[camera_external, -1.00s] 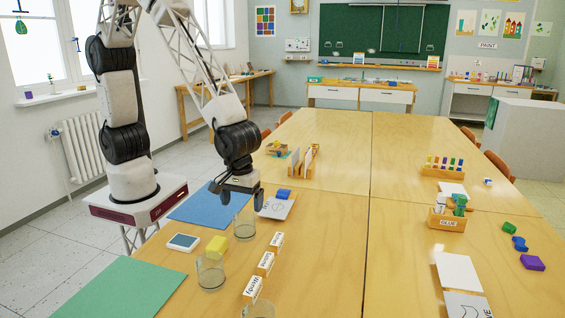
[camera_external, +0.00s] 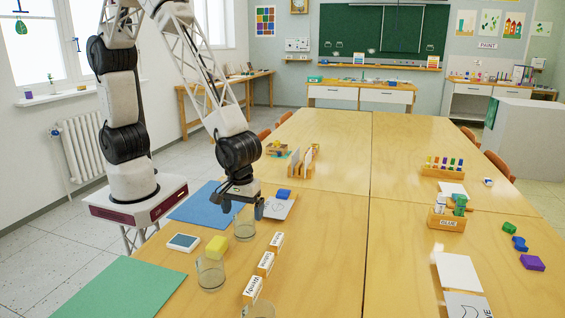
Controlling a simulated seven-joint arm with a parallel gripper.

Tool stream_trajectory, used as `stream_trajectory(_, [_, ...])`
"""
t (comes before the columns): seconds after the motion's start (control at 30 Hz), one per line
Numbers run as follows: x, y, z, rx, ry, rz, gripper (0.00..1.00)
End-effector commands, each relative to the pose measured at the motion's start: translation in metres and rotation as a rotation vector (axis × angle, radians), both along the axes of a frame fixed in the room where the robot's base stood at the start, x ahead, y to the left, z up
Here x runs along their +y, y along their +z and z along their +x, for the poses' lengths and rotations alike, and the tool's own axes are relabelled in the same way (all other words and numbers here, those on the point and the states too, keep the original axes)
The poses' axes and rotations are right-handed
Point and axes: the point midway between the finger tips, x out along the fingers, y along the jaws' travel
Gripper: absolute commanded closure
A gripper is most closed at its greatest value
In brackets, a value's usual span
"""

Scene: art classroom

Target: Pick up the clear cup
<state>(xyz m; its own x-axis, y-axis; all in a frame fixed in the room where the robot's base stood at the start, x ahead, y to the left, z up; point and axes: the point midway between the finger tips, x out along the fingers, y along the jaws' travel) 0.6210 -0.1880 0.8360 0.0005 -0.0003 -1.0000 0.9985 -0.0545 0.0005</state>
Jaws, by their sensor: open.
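A clear cup (camera_external: 244,229) stands on the wooden table, right under my gripper (camera_external: 242,212). The gripper points down with its fingers apart, one toward each side of the cup's upper part. I cannot tell whether the fingers overlap the rim in depth or touch it. A second clear cup (camera_external: 210,275) stands nearer the camera.
Name cards (camera_external: 265,264) stand in a row to the right. A blue block (camera_external: 283,194) lies on a paper behind. The table's middle is clear.

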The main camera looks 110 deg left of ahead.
Motion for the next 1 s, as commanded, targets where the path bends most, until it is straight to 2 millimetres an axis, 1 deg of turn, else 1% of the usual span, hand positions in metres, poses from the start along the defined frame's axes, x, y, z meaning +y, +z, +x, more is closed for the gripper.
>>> stream_trajectory(0.4, [0.003,-0.04,0.001,0.002,0.0,0.0,0.03])
stream_trajectory(0.5, [0.003,-0.047,0.001,0.001,0.0,0.0,0.03])
stream_trajectory(0.63, [0.003,-0.049,0.001,0.001,0.0,0.0,0.03])
stream_trajectory(1.0, [0.003,-0.049,0.001,0.0,0.0,0.0,0.03])
